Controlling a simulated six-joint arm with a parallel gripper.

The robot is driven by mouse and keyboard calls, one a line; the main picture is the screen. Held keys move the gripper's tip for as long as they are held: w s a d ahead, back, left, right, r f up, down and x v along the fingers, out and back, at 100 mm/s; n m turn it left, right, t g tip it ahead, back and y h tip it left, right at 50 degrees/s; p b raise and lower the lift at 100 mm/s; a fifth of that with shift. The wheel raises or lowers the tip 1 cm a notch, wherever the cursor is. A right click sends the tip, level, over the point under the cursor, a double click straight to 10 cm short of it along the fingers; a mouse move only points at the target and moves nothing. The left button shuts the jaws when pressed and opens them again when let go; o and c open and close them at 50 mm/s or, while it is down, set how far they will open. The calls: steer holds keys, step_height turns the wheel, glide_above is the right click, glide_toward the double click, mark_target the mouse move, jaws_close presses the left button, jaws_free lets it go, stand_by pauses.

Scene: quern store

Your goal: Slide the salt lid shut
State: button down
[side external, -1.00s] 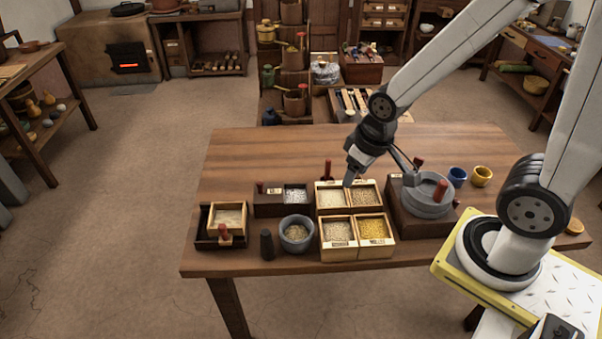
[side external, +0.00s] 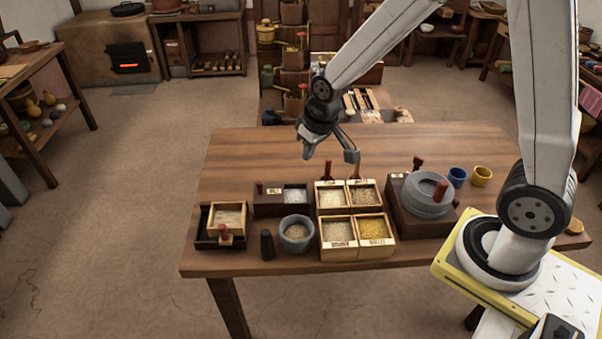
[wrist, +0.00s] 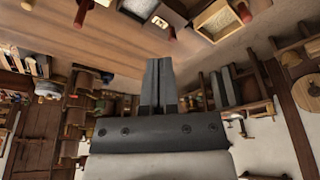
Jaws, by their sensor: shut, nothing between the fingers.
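The salt box (side external: 268,208) is a long dark wooden box left of the grain boxes. White salt (side external: 296,195) shows in its right part. The dark lid covers the left part, with a small red knob (side external: 259,187) and a pale label. In the wrist view the salt box (wrist: 172,12) is at the top edge, partly cut off, with its label facing the camera. My gripper (side external: 307,156) is shut and empty. It hangs above the table, behind and slightly right of the salt box, apart from it. Its fingers (wrist: 158,88) are together in the wrist view.
Grain boxes (side external: 339,220) stand right of the salt box, with a red-topped peg (side external: 327,171) behind them. A hand quern (side external: 425,205) is farther right. A stone mortar (side external: 296,249) stands in front, a dark tray with a box (side external: 228,236) at left. The table behind is clear.

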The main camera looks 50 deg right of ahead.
steer(key=w+f, duration=0.3)
steer(key=w, duration=0.7)
glide_above(256, 189)
step_height(256, 189, down, 5)
steer(key=shift+w+r+t, duration=0.1)
steer(key=shift+w+t, duration=0.3)
steer(key=shift+f, duration=0.2)
steer(key=shift+s+f, duration=0.2)
steer(key=shift+f, duration=2.15)
steer(key=shift+s+f, duration=0.15)
steer(key=shift+f, duration=2.15)
